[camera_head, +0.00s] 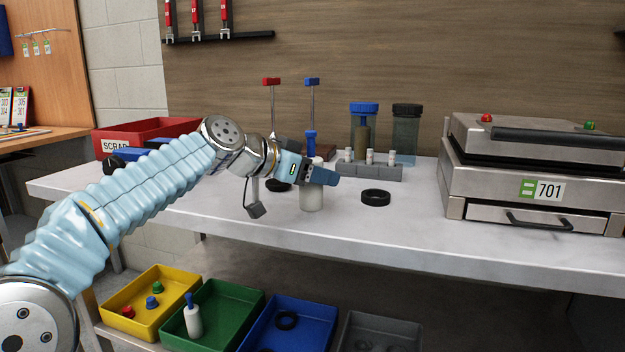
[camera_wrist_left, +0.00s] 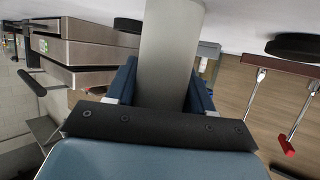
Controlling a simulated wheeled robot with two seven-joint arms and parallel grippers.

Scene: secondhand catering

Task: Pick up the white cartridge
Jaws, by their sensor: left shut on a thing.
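The white cartridge (camera_head: 312,199) is upright over the grey worktop (camera_head: 440,236), near its front edge. My left gripper (camera_head: 320,176) reaches in from the left and is shut on it, covering its upper part. In the left wrist view the pale cartridge (camera_wrist_left: 168,55) stands between the two blue fingers of my left gripper (camera_wrist_left: 162,92). I cannot tell whether its base touches the worktop. My right gripper is out of view.
A black ring (camera_head: 376,198) lies right of the cartridge, another (camera_head: 278,185) behind my gripper. A grey rack (camera_head: 369,171) with small white vials stands behind. A steel machine (camera_head: 492,187) marked 701 fills the right. Yellow (camera_head: 122,325), green (camera_head: 240,293), blue and grey bins sit below.

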